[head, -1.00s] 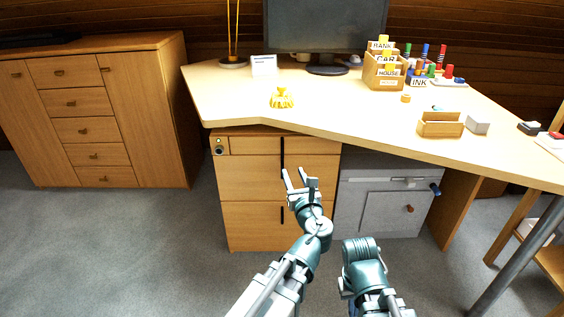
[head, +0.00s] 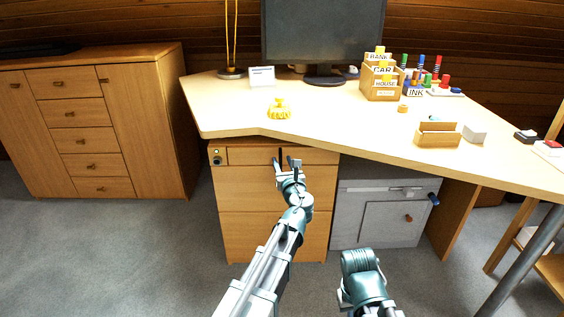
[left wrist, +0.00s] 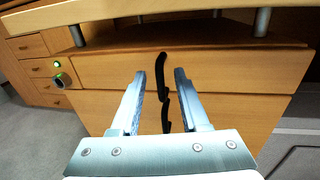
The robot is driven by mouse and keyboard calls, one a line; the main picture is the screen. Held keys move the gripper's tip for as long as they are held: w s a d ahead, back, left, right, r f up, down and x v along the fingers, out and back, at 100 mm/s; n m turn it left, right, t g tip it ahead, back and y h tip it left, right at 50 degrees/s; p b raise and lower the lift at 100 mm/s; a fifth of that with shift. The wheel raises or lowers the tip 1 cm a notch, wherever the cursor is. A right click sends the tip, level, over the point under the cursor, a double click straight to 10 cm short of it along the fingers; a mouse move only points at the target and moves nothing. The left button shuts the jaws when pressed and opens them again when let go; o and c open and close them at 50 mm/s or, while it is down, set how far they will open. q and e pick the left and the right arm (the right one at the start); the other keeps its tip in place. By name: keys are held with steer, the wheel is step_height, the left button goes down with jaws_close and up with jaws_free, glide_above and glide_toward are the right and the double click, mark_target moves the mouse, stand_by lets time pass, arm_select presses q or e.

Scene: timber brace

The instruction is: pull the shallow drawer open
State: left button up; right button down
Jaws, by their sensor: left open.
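The shallow drawer (head: 250,156) is the top, low front of the wooden pedestal under the desk, and it looks flush with the pedestal. It also shows in the left wrist view (left wrist: 225,72). Its upright black handle (left wrist: 161,70) appears between my left fingers there. My left gripper (head: 286,163) is open in front of the drawer, its fingers (left wrist: 159,76) on either side of the handle in the picture. I cannot tell whether they touch it. In the head view the gripper partly covers the handle. My right arm is low at the front; its fingers do not show.
The desk top (head: 340,120) overhangs the drawer. A deeper drawer (head: 240,188) with its own black handle (left wrist: 166,118) lies below. A round lock with a green light (left wrist: 61,76) is left of the drawer. A grey cabinet (head: 350,215) stands right; open carpet lies left.

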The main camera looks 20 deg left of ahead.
arm_select(q)
steer(key=shift+w+a, duration=0.25)
steer(key=shift+w, duration=0.2)
jaws_close()
stand_by(1.2)
